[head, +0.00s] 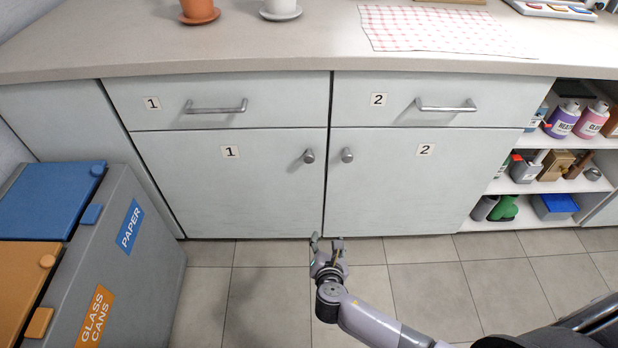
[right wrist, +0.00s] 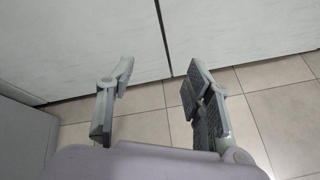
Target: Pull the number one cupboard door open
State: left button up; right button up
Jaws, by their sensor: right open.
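The number one cupboard door (head: 230,190) is shut, below the number one drawer. Its round grey knob (head: 308,156) sits near its upper right corner. A label with "1" (head: 230,152) is on the door. My right gripper (head: 327,240) is open and empty, in front of the cupboard's bottom edge and below the knob in the head view. In the right wrist view my right gripper (right wrist: 155,80) has its fingers apart, with pale cupboard fronts and floor tiles beyond. The knob does not show in that view. My left gripper is not in view.
The number two door (head: 420,185) with its own knob (head: 347,155) is shut on the right. Number one drawer (head: 210,105) is shut above. Grey recycling bins (head: 150,265) stand at the left front. Open shelves (head: 540,185) hold bottles. The tiled floor (head: 260,290) in front is clear.

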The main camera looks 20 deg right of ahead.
jog(key=w+a+r+n+t+b, duration=0.2)
jog(key=w+r+n+t+b, duration=0.15)
jog(key=r, duration=0.25)
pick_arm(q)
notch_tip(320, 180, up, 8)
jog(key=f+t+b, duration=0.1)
pick_arm(e)
jog(key=n+t+h, duration=0.1)
jog(key=n+t, duration=0.1)
send_near(309, 161)
jog(key=b+x, duration=0.4)
jog(key=x, duration=0.5)
jog(key=shift+w+d, duration=0.1)
jog(key=shift+w, duration=0.3)
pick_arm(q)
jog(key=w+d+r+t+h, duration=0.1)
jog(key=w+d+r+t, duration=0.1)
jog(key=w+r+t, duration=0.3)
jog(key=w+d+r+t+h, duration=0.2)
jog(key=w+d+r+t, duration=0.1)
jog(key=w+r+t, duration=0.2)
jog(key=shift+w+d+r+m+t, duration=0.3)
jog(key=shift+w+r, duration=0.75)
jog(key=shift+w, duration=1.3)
pick_arm(e)
jog(key=shift+w+d+r, duration=0.1)
jog(key=shift+w+d, duration=0.05)
jog(key=shift+w, duration=0.35)
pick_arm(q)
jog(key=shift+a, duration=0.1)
